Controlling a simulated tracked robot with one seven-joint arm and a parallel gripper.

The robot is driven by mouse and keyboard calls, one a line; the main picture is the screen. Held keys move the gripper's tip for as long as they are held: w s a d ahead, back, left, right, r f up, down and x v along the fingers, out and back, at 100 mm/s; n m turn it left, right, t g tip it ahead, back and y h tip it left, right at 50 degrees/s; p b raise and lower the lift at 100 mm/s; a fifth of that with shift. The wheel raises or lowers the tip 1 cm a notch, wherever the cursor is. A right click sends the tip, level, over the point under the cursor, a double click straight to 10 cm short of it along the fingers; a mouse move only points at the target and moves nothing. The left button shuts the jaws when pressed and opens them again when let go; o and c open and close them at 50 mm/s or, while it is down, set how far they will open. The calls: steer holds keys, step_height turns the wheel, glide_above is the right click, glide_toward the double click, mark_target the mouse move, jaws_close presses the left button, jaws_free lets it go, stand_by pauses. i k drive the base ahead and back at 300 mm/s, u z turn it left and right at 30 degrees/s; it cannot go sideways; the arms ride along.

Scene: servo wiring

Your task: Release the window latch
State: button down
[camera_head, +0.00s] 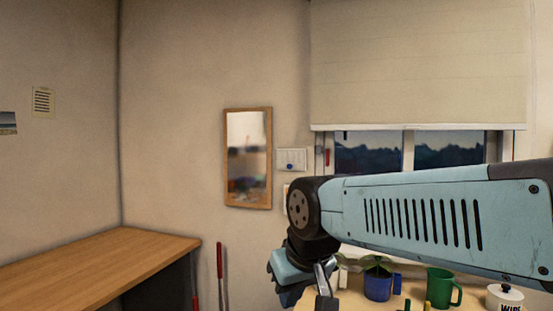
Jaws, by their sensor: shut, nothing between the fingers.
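The window (368,152) is at the right, behind my arm, with dark hills and a dim sky in its panes. A small red part (327,157) shows on the left side of its frame; I cannot tell whether it is the latch. My arm covers the lower part of the window. My gripper (324,284) points down at the bottom edge, below and left of the window. It is shut and empty, with its lower end close to the frame's edge.
A pale blind (420,65) hangs over the window's upper part. A blue plant pot (378,287), a green mug (441,287) and a white lidded pot (505,298) stand below my arm. A wooden desk (100,265) is at left. A mirror (248,160) hangs on the wall.

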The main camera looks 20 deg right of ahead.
mark_target(327, 150)
steer(key=z, duration=0.3)
steer(key=i, duration=1.2)
steer(key=z, duration=0.7)
steer(key=k, duration=0.85)
steer(key=z, duration=0.1)
steer(key=i, duration=0.9)
steer(key=u, duration=0.05)
